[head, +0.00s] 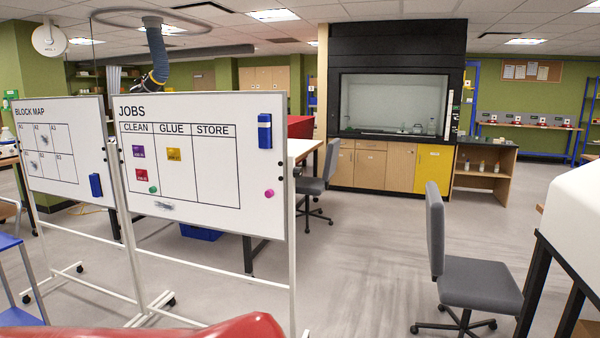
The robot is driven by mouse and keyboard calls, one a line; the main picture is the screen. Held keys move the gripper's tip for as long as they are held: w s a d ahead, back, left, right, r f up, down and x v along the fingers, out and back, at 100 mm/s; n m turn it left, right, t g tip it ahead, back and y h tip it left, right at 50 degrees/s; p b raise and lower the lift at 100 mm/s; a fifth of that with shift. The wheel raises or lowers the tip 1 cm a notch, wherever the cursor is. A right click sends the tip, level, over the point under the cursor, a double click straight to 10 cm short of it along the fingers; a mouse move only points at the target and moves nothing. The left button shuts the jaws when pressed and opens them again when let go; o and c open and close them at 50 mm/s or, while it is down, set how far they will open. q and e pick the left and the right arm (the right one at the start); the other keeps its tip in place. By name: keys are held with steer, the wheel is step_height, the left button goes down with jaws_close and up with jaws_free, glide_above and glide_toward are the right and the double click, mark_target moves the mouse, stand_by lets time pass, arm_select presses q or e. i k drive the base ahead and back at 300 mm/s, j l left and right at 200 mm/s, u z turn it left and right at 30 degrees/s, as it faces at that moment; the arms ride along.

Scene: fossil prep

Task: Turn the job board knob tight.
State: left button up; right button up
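The job board (217,185) is a white board headed JOBS, with CLEAN, GLUE and STORE columns, on a white wheeled stand at the left. It looks slightly tilted. A small dark fitting (281,170) at its right edge looks like a knob. It is too small to tell whether it is tight or loose. Purple, red and yellow cards, a blue eraser (265,131), a green magnet (153,190) and a pink magnet (270,193) are on the board. Neither gripper is in view.
The block map board (66,132) stands to the left of the job board. A grey chair (480,285) stands at the right, near a white-topped unit (580,215). Another grey chair (312,185) is behind the job board. The floor (370,260) between is clear.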

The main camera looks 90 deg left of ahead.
mark_target(298, 171)
steer(key=u, duration=2.55)
steer(key=i+u, duration=0.15)
steer(key=k+j, duration=0.05)
